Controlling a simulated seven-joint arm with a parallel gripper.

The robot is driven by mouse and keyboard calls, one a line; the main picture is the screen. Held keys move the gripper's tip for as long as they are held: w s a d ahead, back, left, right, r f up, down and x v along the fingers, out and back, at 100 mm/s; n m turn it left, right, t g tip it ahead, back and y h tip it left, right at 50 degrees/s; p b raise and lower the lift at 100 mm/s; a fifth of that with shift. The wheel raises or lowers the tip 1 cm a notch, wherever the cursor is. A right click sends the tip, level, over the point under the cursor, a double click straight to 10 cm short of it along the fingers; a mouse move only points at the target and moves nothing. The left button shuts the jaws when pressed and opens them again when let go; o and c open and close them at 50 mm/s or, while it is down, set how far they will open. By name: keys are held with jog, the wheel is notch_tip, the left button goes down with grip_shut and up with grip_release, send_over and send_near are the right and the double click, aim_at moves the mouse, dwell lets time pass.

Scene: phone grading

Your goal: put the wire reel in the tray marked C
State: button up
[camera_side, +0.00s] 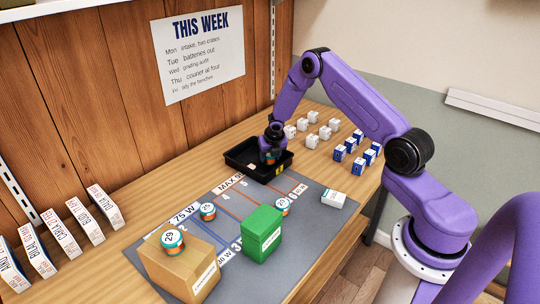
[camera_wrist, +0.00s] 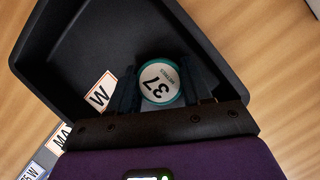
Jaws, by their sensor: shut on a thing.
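My gripper (camera_side: 270,150) is shut on a round teal-and-orange reel (camera_side: 270,156) with a white top. The tray also shows in the wrist view (camera_wrist: 70,30). A yellow mark (camera_side: 281,170) is on the tray's front wall, but its letter is too small to read surely. A small card with a W (camera_wrist: 100,93) shows beside the reel.
Similar round things stand on a cardboard box (camera_side: 172,242) and on the grey mat (camera_side: 320,226), near a green box (camera_side: 262,232). White blocks (camera_side: 312,141) and blue blocks (camera_side: 351,145) stand right of the tray.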

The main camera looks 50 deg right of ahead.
jog(key=o, duration=0.8)
jog(key=shift+o, duration=0.2)
jog(key=shift+r, duration=0.1)
jog(key=v, duration=1.2)
jog(key=s+a+r+m+y, duration=0.1)
jog(key=s+a+r+m, duration=0.2)
jog(key=s+a, duration=0.3)
jog(key=s+a+r+m+g, duration=0.1)
jog(key=s+a+r+m, duration=0.25)
jog(key=a, duration=0.45)
jog(key=s+a+r+m+y, duration=0.1)
jog(key=s+a+r+m, duration=0.25)
jog(key=s+a, duration=0.3)
jog(key=s+r+m+g, duration=0.1)
jog(key=s+m, duration=0.1)
jog(key=s, duration=0.5)
jog(key=s+a+r+m, duration=0.1)
jog(key=s+m, duration=0.1)
jog(key=s, duration=0.6)
jog(key=s+a+r+m+g+y, duration=0.1)
jog(key=s+m, duration=0.1)
jog(key=s, duration=0.6)
jog(key=shift+r+m+g, duration=0.3)
jog(key=shift+r, duration=0.1)
jog(key=shift+w, duration=0.1)
